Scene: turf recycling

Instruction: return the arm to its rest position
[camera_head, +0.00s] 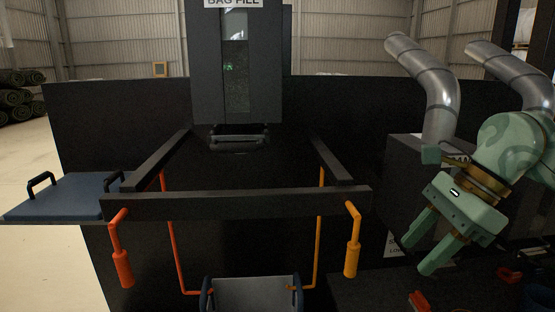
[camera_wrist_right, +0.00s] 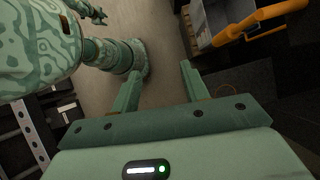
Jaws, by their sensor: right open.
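My right gripper (camera_head: 421,251) is at the right of the head view, pale green, its two fingers apart and pointing down and to the left. Nothing is between the fingers. In the right wrist view the fingers (camera_wrist_right: 160,80) also stand apart, with bare floor beyond them. My left gripper cannot be made out in the head view.
A dark frame (camera_head: 235,205) carries an orange-red handle (camera_head: 122,266) and a yellow-orange handle (camera_head: 352,258). A grey tray (camera_head: 252,295) is below. A blue lidded panel (camera_head: 62,198) is left. Grey pipes (camera_head: 428,78) rise behind my right arm. A bag-fill chute (camera_head: 235,70) stands behind.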

